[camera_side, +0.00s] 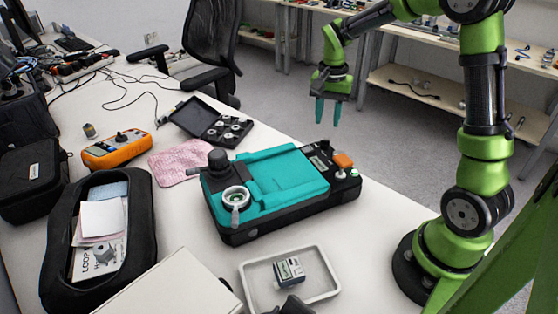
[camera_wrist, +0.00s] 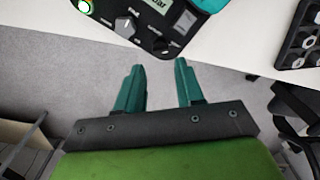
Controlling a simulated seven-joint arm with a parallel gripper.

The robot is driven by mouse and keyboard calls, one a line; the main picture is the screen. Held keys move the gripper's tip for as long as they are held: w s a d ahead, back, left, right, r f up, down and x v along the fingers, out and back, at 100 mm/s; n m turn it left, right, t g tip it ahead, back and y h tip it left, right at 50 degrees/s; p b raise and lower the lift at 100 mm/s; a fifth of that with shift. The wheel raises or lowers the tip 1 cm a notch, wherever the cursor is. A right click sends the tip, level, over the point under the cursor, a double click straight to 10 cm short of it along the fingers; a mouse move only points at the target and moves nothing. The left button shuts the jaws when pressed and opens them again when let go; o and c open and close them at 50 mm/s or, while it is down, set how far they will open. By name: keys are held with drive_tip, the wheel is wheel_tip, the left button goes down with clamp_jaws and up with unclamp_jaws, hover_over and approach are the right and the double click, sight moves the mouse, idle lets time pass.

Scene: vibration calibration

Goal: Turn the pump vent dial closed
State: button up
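A teal and black device (camera_side: 285,180) lies on the white table. On its left part are a black knob (camera_side: 218,158) and a round silver fitting with a lever (camera_side: 236,195). Its right end carries an orange part (camera_side: 343,160) and small light knobs. I cannot tell which of these is the pump vent dial. In the wrist view, a black panel shows a grey dial (camera_wrist: 125,27) with small unreadable labels. My gripper (camera_side: 328,121) is open and empty, above the floor beyond the table edge, apart from the device. Its two teal fingers (camera_wrist: 158,66) are spread in the wrist view.
A white tray (camera_side: 330,290) with a small grey block (camera_side: 289,270) sits in front of the device. Left are an orange meter (camera_side: 117,149), a pink cloth (camera_side: 170,166), an open black case (camera_side: 187,119) and a black pouch (camera_side: 60,245). Clear floor lies around my gripper.

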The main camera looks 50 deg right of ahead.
sight(325, 141)
wheel_tip(325, 141, down, 7)
drive_tip(key=shift+f, duration=0.1)
idle(0.3)
clamp_jaws()
